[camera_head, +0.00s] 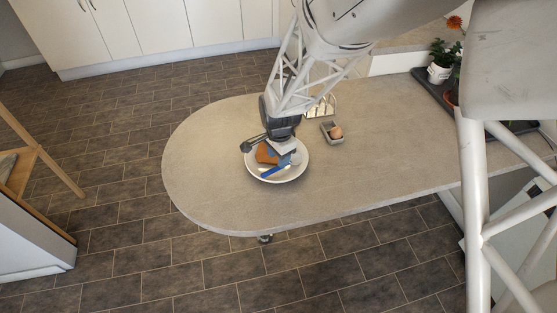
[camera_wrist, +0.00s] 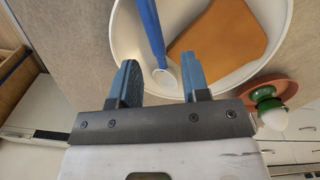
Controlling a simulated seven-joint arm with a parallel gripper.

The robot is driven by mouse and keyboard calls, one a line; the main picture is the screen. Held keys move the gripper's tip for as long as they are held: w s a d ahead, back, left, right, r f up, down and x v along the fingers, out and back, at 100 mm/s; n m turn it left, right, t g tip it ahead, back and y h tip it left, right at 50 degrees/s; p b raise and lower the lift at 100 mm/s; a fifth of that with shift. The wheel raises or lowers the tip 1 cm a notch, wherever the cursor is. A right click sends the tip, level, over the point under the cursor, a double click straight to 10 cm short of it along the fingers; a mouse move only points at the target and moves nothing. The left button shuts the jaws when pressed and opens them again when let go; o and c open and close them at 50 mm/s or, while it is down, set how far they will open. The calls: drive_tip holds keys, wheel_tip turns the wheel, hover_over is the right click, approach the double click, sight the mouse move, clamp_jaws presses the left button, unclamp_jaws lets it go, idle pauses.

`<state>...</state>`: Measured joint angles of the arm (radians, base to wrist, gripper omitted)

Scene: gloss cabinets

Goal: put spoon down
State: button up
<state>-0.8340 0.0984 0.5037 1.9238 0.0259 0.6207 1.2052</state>
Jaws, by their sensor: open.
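A spoon with a blue handle (camera_head: 274,172) lies in a white round plate (camera_head: 302,171) on the table. In the wrist view the spoon's blue handle (camera_wrist: 150,30) runs up from a pale end that sits between the finger tips, nearer the right finger. My gripper (camera_wrist: 158,70) is open, with a clear gap between its blue fingers. In the head view my gripper (camera_head: 284,153) is low over the plate and hides part of it. Whether a finger touches the spoon cannot be told.
A flat orange-brown piece (camera_wrist: 218,40) lies in the plate (camera_wrist: 272,15) beside the spoon. Potted plants (camera_head: 438,72) stand at the back right. The left end of the table (camera_head: 205,150) is clear.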

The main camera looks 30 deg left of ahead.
wheel_tip(320, 180, up, 9)
drive_tip(key=shift+r, duration=0.15)
idle(0.4)
drive_tip(key=shift+w, duration=0.1)
idle(0.5)
drive_tip(key=shift+d, duration=0.1)
drive_tip(key=d+r+n, duration=0.1)
drive_tip(key=d+r, duration=0.4)
drive_tip(key=d, duration=0.4)
drive_tip(key=w+d+r+t, duration=0.1)
drive_tip(key=d+r, duration=0.3)
drive_tip(key=d, duration=0.5)
drive_tip(key=d+r+n, duration=0.1)
drive_tip(key=d+r, duration=0.4)
drive_tip(key=d, duration=0.4)
drive_tip(key=s+d+r+n+t, duration=0.1)
drive_tip(key=s+d+r, duration=0.1)
drive_tip(key=s+d, duration=0.6)
drive_tip(key=s+d+r+n, duration=0.1)
drive_tip(key=s+d+r, duration=0.2)
drive_tip(key=s+d, duration=0.5)
drive_tip(key=d, duration=0.6)
drive_tip(key=shift+d+r+t, duration=0.15)
drive_tip(key=shift+d+t, duration=0.15)
drive_tip(key=shift+t, duration=0.1)
